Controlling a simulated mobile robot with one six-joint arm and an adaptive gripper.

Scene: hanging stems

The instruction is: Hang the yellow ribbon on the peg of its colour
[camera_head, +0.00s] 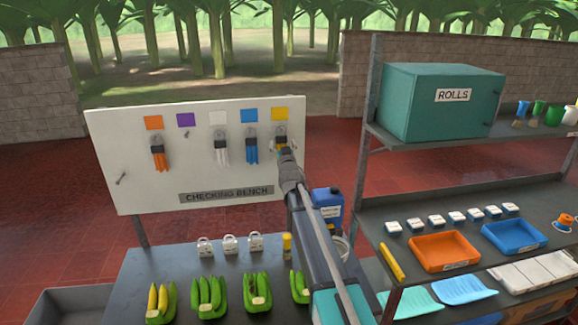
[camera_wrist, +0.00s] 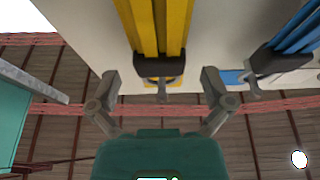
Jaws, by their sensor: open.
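The yellow ribbon (camera_wrist: 150,22) is a bundle of yellow strips under a dark clip (camera_wrist: 160,66). In the wrist view, which looks inverted, the clip is at a peg (camera_wrist: 162,88) in front of the yellow patch. In the head view the clip (camera_head: 281,131) is just under the yellow square (camera_head: 280,114), with the strips mostly hidden by my arm. My gripper (camera_wrist: 160,88) is open, one finger on each side of the clip, with visible gaps. In the head view my gripper (camera_head: 284,152) is close to the board.
The white board (camera_head: 120,140) also has orange (camera_head: 158,157), white (camera_head: 222,152) and blue (camera_head: 252,150) ribbons under matching squares. The blue one is close on the yellow's left. The peg under the purple square (camera_head: 186,119) is bare. Shelves (camera_head: 372,190) stand right of my arm.

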